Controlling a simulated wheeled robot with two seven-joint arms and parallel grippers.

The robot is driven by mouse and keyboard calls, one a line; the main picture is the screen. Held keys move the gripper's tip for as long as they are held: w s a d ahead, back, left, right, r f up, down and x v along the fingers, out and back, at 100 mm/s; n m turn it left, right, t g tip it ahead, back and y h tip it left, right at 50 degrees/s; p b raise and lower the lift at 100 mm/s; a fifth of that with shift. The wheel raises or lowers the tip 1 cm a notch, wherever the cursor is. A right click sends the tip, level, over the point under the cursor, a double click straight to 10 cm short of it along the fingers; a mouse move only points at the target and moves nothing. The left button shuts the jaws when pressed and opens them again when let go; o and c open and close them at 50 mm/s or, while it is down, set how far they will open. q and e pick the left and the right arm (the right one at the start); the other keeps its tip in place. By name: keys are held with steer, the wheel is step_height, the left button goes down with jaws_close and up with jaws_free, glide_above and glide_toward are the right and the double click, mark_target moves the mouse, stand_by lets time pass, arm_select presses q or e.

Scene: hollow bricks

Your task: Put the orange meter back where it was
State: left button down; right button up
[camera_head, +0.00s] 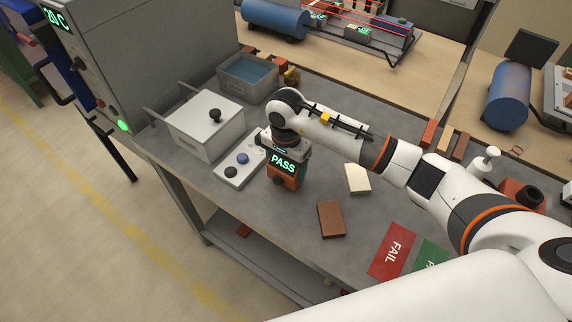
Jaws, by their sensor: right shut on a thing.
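The orange meter (286,181) is near the middle of the view, with a lit display reading PASS facing me. My right gripper (285,152) reaches down from above and is shut on the meter's upper part. The meter is upright, close over the grey bench (282,224). I cannot tell whether its base touches the bench. My left gripper is not in view.
A white lidded box (203,127), a button panel (236,168) and a water-filled tub (248,77) stand left of the meter. A brown brick (330,219), cream brick (357,180), red FAIL card (392,250) and green card (431,255) lie to the right.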

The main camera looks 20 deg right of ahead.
steer(key=shift+f, duration=0.55)
steer(key=shift+f, duration=0.15)
steer(key=o, duration=1.2)
steer(key=shift+o, duration=0.2)
